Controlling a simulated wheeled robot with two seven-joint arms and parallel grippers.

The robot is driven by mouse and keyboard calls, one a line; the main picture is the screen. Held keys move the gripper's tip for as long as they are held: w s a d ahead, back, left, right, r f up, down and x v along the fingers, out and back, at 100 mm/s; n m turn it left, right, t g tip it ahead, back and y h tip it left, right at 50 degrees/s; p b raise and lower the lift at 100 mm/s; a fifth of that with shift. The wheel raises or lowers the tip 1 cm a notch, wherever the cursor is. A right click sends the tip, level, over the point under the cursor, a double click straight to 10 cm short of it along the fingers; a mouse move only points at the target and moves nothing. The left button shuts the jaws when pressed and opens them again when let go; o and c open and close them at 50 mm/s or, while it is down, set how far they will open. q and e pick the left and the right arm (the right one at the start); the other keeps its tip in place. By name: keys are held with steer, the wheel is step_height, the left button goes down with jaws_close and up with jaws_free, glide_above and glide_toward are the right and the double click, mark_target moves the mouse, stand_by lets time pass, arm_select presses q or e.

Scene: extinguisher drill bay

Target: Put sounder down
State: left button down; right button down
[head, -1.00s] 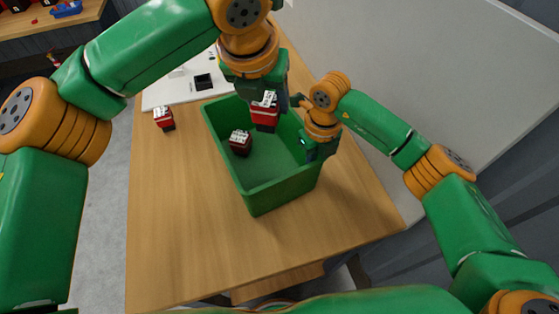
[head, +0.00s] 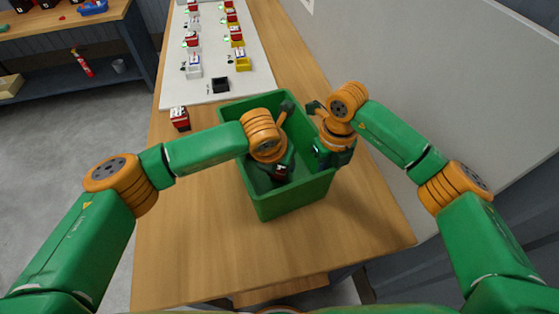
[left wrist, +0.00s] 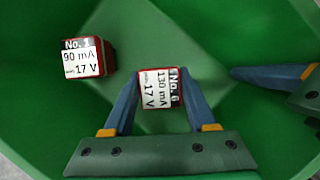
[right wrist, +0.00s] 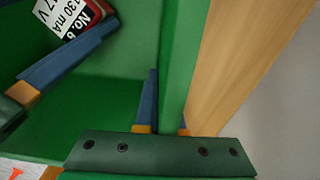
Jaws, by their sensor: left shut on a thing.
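The sounder No. 6 (left wrist: 160,88), a red block with a white label reading 130 mA and 17 V, is between the two blue fingers of my left gripper (left wrist: 160,100). My left gripper is shut on it, down inside the green bin (head: 296,200). I cannot tell whether it touches the bin floor. The No. 6 label also shows in the right wrist view (right wrist: 72,20). A second sounder, No. 1 (left wrist: 88,57), stands apart to its left; my left arm hides it in the head view. My right gripper (right wrist: 168,110) straddles the bin's wall, fingers close against it.
A red sounder (head: 180,118) stands on the wooden table (head: 180,240) left of the bin. Behind the bin, a white board (head: 212,60) carries rows of small red, white and yellow units and a black holder (head: 220,85). The table front left is clear.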

arm_select(q)
steer(key=shift+c, duration=1)
jaws_free()
steer(key=v, duration=1.2)
steer(key=shift+s, duration=0.1)
arm_select(e)
steer(key=c, duration=1)
jaws_free()
steer(key=shift+o, duration=0.2)
